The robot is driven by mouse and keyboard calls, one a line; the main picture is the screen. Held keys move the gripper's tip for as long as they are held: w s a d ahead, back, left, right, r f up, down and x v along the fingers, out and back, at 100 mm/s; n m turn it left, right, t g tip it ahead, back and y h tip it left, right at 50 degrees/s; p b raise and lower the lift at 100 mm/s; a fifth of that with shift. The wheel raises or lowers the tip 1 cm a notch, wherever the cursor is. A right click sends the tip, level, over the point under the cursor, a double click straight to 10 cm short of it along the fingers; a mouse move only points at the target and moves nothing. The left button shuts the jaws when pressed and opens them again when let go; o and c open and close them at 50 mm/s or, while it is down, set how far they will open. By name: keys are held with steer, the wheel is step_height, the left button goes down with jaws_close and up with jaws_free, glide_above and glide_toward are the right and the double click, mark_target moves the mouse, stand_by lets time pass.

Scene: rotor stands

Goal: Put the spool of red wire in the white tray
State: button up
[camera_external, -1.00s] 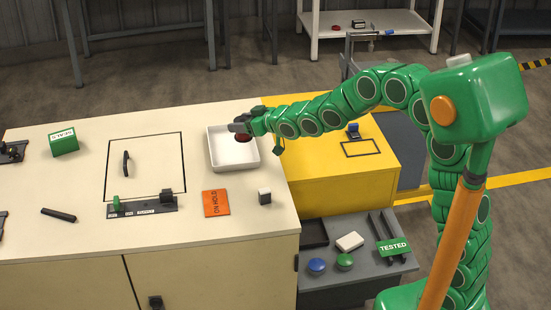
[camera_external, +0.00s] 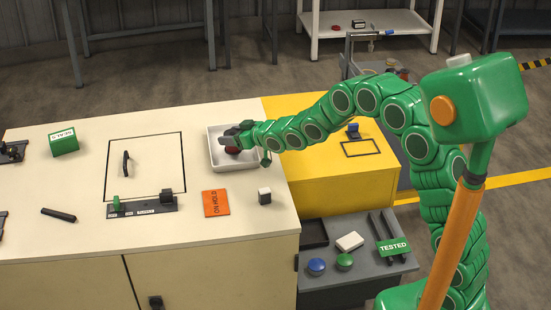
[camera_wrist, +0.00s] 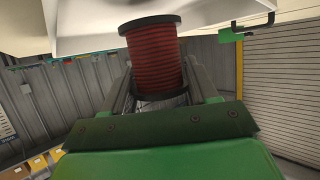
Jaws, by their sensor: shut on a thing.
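The spool of red wire (camera_wrist: 153,55) has black end flanges and sits between the two fingers of my gripper (camera_wrist: 158,92) in the wrist view. In the external view the spool (camera_external: 233,150) shows only as a dark red patch under my gripper (camera_external: 233,139), which hides much of it. My gripper is shut on the spool. Both are over the white tray (camera_external: 215,165), within its rim as seen from the external camera. I cannot tell whether the spool touches the tray floor.
The tray stands on the cream bench top near its right edge. An orange ON HOLD card (camera_external: 215,203) and a small black-and-white block (camera_external: 264,196) lie in front of it. A yellow cabinet (camera_external: 310,175) adjoins on the right. A green box (camera_external: 64,142) stands far left.

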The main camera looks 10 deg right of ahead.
steer(key=shift+f, duration=0.85)
steer(key=shift+f, duration=0.15)
steer(key=o, duration=1.2)
steer(key=shift+s+r, duration=0.1)
steer(key=shift+r, duration=0.1)
steer(key=shift+s+d+r, duration=0.1)
steer(key=shift+d, duration=0.1)
steer(key=v, duration=1.1)
steer(key=shift+s+d+r, duration=0.1)
steer(key=shift+s, duration=0.05)
